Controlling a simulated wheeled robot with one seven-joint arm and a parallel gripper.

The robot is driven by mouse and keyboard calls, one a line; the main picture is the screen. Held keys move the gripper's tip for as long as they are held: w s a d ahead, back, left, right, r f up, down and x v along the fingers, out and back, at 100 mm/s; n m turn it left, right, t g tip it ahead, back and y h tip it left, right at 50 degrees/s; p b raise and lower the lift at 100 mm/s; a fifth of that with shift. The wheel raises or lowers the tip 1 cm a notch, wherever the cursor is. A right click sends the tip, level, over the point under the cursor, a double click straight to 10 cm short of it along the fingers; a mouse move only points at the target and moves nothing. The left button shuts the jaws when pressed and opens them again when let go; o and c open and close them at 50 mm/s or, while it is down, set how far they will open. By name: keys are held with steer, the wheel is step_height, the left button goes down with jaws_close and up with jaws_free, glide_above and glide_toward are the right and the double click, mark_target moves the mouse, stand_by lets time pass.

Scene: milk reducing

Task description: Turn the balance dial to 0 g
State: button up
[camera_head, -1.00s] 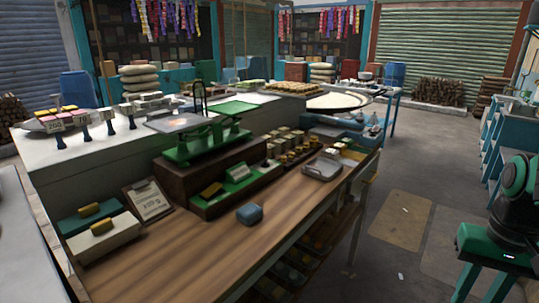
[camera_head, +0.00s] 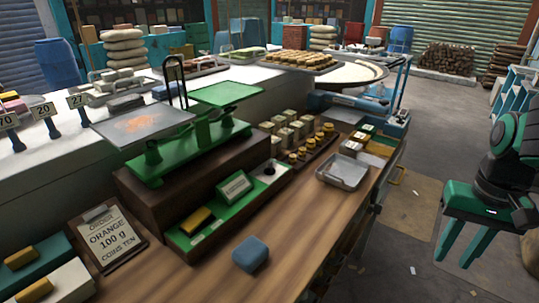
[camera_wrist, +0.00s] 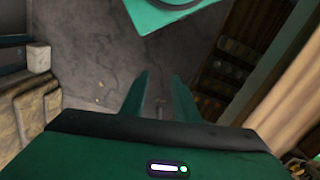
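A green two-pan balance (camera_head: 185,150) stands on a brown wooden box on the counter. My gripper (camera_head: 458,250) hangs over the floor right of the counter, apart from the balance. Its two fingers are spread and empty, as the wrist view (camera_wrist: 160,98) also shows.
An order board (camera_head: 106,240) reads "ORANGE 100 g COINS TEN". A blue block (camera_head: 250,254), a metal tray (camera_head: 342,172) and rows of small weights (camera_head: 312,145) lie on the counter (camera_head: 195,275). Open floor (camera_head: 400,215) lies between counter and gripper.

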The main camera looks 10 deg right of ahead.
steer(key=w+a+r, duration=0.2)
steer(key=w+r, duration=0.4)
steer(key=w, duration=0.3)
step_height(320, 180, up, 8)
steer(key=n, duration=0.3)
glide_above(270, 164)
step_height(270, 164, down, 10)
steer(key=shift+f, duration=0.1)
steer(key=shift+c, duration=0.3)
jaws_close()
